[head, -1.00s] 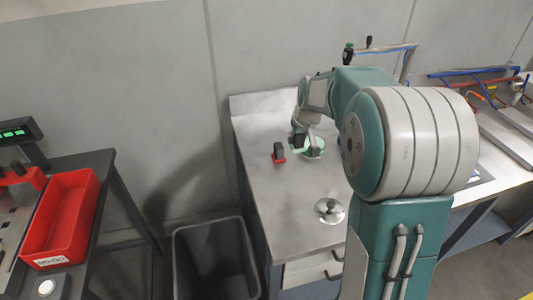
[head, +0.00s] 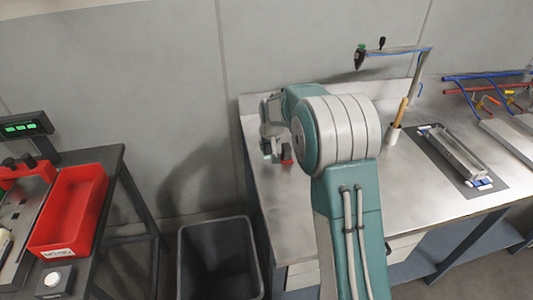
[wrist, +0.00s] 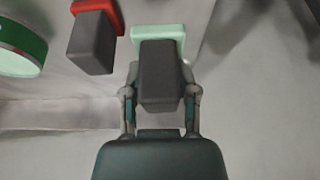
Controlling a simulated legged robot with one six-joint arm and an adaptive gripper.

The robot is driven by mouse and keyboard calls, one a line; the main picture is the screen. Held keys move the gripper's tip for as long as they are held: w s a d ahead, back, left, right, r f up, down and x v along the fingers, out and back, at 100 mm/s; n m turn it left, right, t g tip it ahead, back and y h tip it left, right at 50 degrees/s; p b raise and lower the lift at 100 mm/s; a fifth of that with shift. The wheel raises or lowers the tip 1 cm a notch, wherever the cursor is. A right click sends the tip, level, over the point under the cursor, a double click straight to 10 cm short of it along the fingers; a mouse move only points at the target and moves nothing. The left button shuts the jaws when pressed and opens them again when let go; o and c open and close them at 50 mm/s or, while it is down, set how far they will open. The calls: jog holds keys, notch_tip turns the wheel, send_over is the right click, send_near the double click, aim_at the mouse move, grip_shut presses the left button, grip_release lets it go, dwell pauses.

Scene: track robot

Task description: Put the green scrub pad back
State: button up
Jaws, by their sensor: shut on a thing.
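The green scrub pad (wrist: 165,34) has a pale green base and a dark grey block handle. My gripper (wrist: 161,101) is shut on the handle, with one finger on each side. In the head view my gripper (head: 273,143) is at the left part of the metal bench, and a sliver of the green pad (head: 266,156) shows below it. A similar red pad (wrist: 110,12) with a grey handle stands apart, left of the green one in the wrist view. I cannot tell whether the green pad touches the bench.
A green-banded round dish (wrist: 22,42) is at the wrist view's upper left. The metal bench (head: 285,215) has bare room in front. A grey bin (head: 218,262) stands left of it. A red tray (head: 72,212) is on the left table. A metal trough (head: 455,152) lies right.

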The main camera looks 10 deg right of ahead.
aim_at(264, 153)
jog(key=f, duration=0.1)
jog(key=a+f, duration=0.2)
jog(key=shift+w+a+f, duration=0.1)
jog(key=shift+w+f, duration=0.1)
jog(key=shift+w, duration=0.05)
jog(key=shift+f, duration=0.3)
jog(key=shift+d, duration=0.65)
jog(key=o, duration=1)
jog(key=shift+a, duration=0.45)
jog(key=shift+d+r, duration=0.15)
jog(key=v, duration=1.2)
jog(key=s+r, duration=0.5)
jog(key=s, duration=0.3)
jog(key=s+r, duration=0.5)
jog(key=s, duration=0.3)
jog(key=s+t, duration=0.1)
jog(key=s, duration=1.9)
jog(key=shift+f, duration=0.3)
